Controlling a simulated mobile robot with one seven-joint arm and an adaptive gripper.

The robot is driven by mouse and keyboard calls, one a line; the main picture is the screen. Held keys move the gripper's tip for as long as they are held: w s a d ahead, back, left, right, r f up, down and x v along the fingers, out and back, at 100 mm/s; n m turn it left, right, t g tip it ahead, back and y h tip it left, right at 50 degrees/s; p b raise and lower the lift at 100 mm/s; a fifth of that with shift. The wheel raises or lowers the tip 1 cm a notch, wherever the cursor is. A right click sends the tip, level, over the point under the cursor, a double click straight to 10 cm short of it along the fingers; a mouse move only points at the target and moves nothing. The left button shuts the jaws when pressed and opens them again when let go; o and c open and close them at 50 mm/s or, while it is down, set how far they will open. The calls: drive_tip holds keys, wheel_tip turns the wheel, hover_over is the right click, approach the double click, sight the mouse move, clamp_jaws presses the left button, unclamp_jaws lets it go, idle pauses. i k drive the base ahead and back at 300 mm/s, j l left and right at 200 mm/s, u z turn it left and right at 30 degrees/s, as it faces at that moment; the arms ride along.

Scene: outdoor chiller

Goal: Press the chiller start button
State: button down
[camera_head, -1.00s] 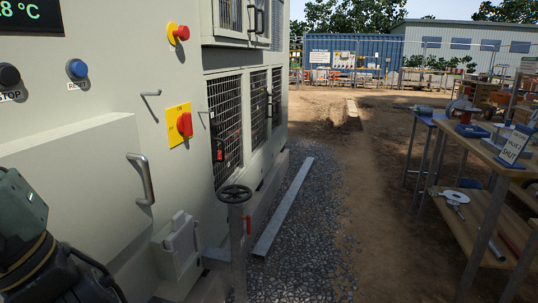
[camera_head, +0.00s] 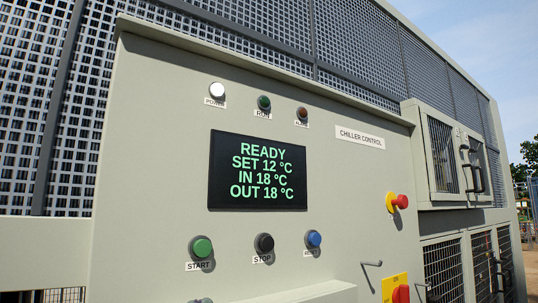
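The green START button (camera_head: 202,248) is at the lower left of the chiller's control panel (camera_head: 150,150), with a START label under it. It stands out from the panel and nothing covers it. The black STOP button (camera_head: 264,243) and the blue RESET button (camera_head: 314,239) are in the same row to its right. The display (camera_head: 257,171) reads READY, SET 12 °C, IN 18 °C, OUT 18 °C. The POWER lamp (camera_head: 217,90) looks white; the RUN lamp (camera_head: 264,102) is dark green and the third lamp (camera_head: 302,112) dark red. My gripper does not show.
A red emergency stop knob (camera_head: 401,201) on a yellow base and a red rotary switch (camera_head: 401,293) on a yellow plate are to the right. A thin handle (camera_head: 371,265) sticks out below. Mesh panels (camera_head: 240,45) run above. The panel front around the buttons is clear.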

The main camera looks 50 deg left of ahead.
sight(201, 248)
drive_tip(key=k, duration=0.9)
drive_tip(key=k+u, duration=0.1)
drive_tip(key=u, duration=0.25)
drive_tip(key=k+u, duration=0.15)
drive_tip(key=u, duration=0.2)
drive_tip(key=k+j+u, duration=0.1)
drive_tip(key=u, duration=0.2)
drive_tip(key=i+l+u, duration=0.1)
drive_tip(key=l+u, duration=0.15)
drive_tip(key=u, duration=0.2)
drive_tip(key=i+l+u, duration=0.1)
drive_tip(key=l+u, duration=0.3)
drive_tip(key=i+l, duration=0.1)
drive_tip(key=l, duration=1.05)
drive_tip(key=i, duration=0.05)
